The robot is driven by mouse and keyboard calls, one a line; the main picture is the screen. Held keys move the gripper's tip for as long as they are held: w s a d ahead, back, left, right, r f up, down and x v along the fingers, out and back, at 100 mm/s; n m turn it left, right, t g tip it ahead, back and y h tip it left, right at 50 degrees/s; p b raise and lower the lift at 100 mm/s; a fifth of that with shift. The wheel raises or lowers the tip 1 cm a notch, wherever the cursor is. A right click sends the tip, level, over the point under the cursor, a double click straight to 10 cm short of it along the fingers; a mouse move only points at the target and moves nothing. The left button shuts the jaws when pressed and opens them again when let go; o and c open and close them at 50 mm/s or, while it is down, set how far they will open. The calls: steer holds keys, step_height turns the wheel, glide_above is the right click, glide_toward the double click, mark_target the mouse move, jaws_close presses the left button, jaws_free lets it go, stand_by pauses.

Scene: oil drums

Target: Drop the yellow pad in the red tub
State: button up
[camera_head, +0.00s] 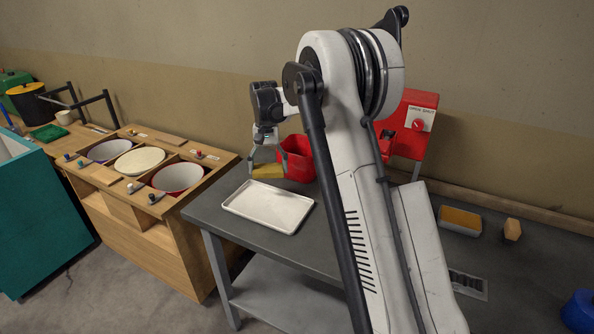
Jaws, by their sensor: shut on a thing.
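My gripper (266,160) is shut on the yellow pad (267,171) and holds it above the grey table, beyond the far edge of the white tray as seen here. The red tub (297,158) stands just right of the pad. My arm hides part of the tub's right side. The pad appears beside the tub's left wall, and I cannot tell whether they touch.
A white tray (268,207) lies on the grey table (222,216). A red machine (414,122) stands behind my arm. A yellow-topped block (459,219) and a small wooden piece (512,229) lie at the right. A wooden counter (140,222) with bowls stands at the left.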

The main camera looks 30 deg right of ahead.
steer(key=w+d+r+m, duration=0.2)
steer(key=w+d+r, duration=0.1)
steer(key=w+d, duration=0.25)
steer(key=m, duration=0.4)
glide_toward(297, 167)
steer(key=w+d+r, duration=0.2)
steer(key=w+r, duration=0.2)
steer(key=shift+y, duration=0.3)
steer(key=f, duration=1.7)
steer(key=shift+s+a+f, duration=0.1)
steer(key=shift+s+f, duration=0.1)
steer(key=shift+f, duration=0.1)
steer(key=shift+f, duration=0.1)
steer(key=o, duration=1.3)
steer(key=shift+c, duration=0.2)
